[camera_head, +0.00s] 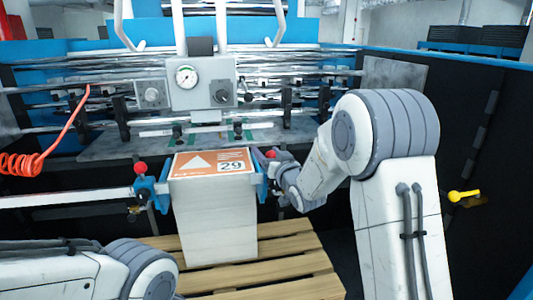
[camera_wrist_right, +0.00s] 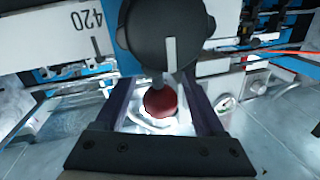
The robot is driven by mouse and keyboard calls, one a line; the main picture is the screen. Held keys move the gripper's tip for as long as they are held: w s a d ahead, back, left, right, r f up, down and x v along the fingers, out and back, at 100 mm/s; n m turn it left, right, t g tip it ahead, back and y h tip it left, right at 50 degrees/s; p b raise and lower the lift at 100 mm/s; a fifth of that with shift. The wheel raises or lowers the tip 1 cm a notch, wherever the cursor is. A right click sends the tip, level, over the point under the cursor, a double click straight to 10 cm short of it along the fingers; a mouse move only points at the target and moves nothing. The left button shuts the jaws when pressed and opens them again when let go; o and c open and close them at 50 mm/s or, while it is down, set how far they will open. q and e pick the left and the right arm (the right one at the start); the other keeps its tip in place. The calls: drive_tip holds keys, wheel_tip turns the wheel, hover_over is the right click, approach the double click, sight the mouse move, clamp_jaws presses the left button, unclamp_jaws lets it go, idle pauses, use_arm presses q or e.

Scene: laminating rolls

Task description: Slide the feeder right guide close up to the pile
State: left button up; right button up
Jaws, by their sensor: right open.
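The pile (camera_head: 213,215) is a tall stack of white sheets with an orange and white top sheet, standing on a pallet. The blue feeder right guide (camera_head: 261,180) stands at the pile's right side; I cannot tell whether they touch. My right gripper (camera_head: 272,158) is at the top of this guide, partly hiding its red knob. In the right wrist view the red knob (camera_wrist_right: 161,102) shows between the two open fingers (camera_wrist_right: 162,112). The blue left guide (camera_head: 147,190) with its red knob (camera_head: 140,167) stands at the pile's left. My left arm shows at lower left, its gripper out of view.
The wooden pallet (camera_head: 285,262) lies under the pile. A white bar (camera_head: 65,199) runs to the left guide. The right wrist view shows a scale marked 420 (camera_wrist_right: 75,28) and a black round knob (camera_wrist_right: 165,35) close by. A gauge panel (camera_head: 200,82) stands behind the pile.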

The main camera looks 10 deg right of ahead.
drive_tip(key=shift+s+d+f, duration=0.1)
drive_tip(key=shift+s, duration=0.35)
drive_tip(key=s+d+b, duration=0.1)
drive_tip(key=s+b, duration=0.2)
drive_tip(key=s, duration=0.6)
drive_tip(key=shift+s+d, duration=0.15)
drive_tip(key=shift+d, duration=0.1)
drive_tip(key=s+d+f+g+h, duration=0.1)
drive_tip(key=s+f+g, duration=0.3)
drive_tip(key=f, duration=0.3)
drive_tip(key=s+f+g+h, duration=0.2)
drive_tip(key=s+f+g, duration=0.15)
drive_tip(key=f, duration=0.35)
drive_tip(key=s+a+f+g, duration=0.1)
drive_tip(key=s+f+g, duration=0.25)
drive_tip(key=s, duration=0.35)
drive_tip(key=s+a+f+g, duration=0.1)
drive_tip(key=s+f+g, duration=0.25)
drive_tip(key=s, duration=0.45)
drive_tip(key=s+a+r+n+g, duration=0.1)
drive_tip(key=s+a+r+n, duration=0.2)
drive_tip(key=s+a, duration=0.3)
drive_tip(key=s+a+r+n+g+y, duration=0.1)
drive_tip(key=s+a+r+n+g, duration=0.1)
drive_tip(key=s+a, duration=0.4)
drive_tip(key=a+r+n, duration=0.1)
drive_tip(key=n, duration=0.1)
drive_tip(key=shift+s+n, duration=0.35)
drive_tip(key=shift+n, duration=0.05)
